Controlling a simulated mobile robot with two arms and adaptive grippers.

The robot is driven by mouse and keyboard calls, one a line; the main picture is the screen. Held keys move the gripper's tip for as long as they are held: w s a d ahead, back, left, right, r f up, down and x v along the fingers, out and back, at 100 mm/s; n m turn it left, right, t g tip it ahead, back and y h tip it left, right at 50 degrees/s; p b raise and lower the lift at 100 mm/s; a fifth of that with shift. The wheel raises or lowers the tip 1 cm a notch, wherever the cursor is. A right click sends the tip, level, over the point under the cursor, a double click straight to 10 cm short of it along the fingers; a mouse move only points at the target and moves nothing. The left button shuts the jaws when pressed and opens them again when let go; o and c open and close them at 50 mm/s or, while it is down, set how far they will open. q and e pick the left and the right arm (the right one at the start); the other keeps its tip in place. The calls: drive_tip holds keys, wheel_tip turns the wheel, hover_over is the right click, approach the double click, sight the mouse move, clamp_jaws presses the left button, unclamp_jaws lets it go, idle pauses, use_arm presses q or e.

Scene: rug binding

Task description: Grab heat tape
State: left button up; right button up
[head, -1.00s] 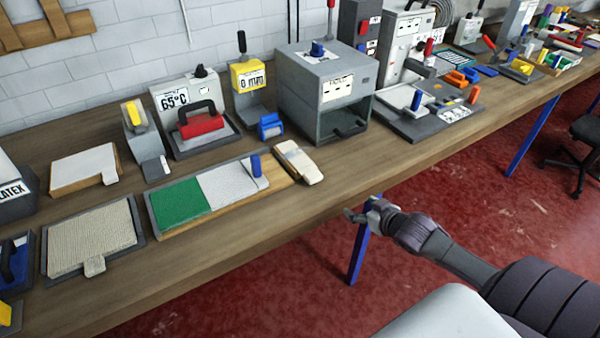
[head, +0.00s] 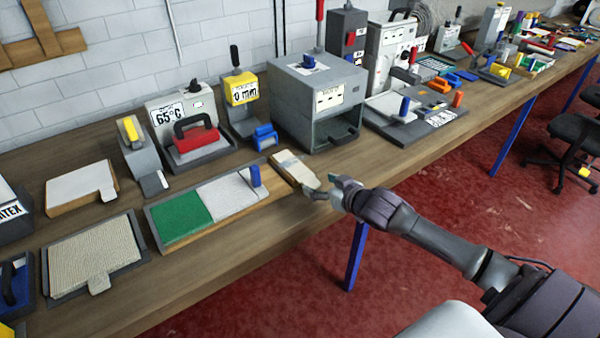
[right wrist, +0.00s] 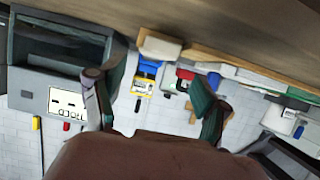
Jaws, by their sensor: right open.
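My right gripper (head: 325,188) is open and empty at the bench's front edge. It is close to the near end of a small wooden block with a pale strip on top (head: 292,166), which may be the heat tape; I cannot tell for sure. The block lies flat on the bench, and I cannot tell whether a finger touches it. In the right wrist view, which is upside down, the open fingers (right wrist: 153,80) frame the pale block (right wrist: 160,45) with a gap between. My left gripper is not in view.
A grey oven-like box (head: 300,115) stands behind the block. A board with green and white panels (head: 158,232) lies to its left. A blue-handled tool (head: 265,138), a yellow 0 mm gauge (head: 240,95) and a red-handled iron (head: 196,143) stand behind. The bench front strip (head: 215,265) is clear.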

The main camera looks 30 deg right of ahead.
sight(310, 181)
drive_tip(key=x, duration=0.2)
drive_tip(key=p+x, duration=0.1)
drive_tip(key=x, duration=0.2)
drive_tip(key=shift+d+f, duration=0.15)
drive_tip(key=shift+f, duration=0.2)
drive_tip(key=shift+s, duration=0.1)
drive_tip(key=c, duration=1)
drive_tip(key=shift+r, duration=0.1)
